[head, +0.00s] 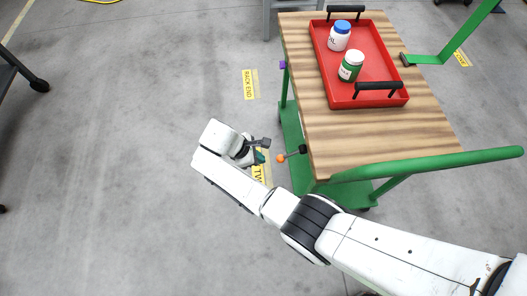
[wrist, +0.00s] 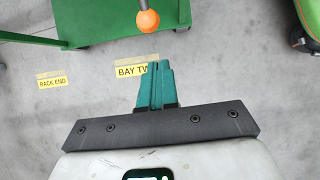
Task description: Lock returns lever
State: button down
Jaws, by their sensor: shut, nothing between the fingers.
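A lever with an orange ball knob (head: 281,158) sticks out to the left from the near left side of the wooden-topped cart (head: 420,120). In the wrist view the orange knob (wrist: 147,21) hangs at the top centre on a dark rod. My gripper (head: 262,157) is just left of the knob in the head view, apart from it. In the wrist view its teal fingers (wrist: 158,66) are together, empty, and point toward the knob with a gap between. The lever's base is partly hidden by the cart edge.
A red tray (head: 372,62) with a blue-capped bottle (head: 339,38) and a green bottle (head: 351,67) sits on the cart. Its green handle (head: 430,163) extends near my arm.

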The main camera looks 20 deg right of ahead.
jog(key=w+a+r, duration=0.2)
jog(key=a+r, duration=0.4)
jog(key=shift+a+r+b, duration=0.15)
jog(key=shift+a+b, duration=0.15)
jog(key=shift+a, duration=0.1)
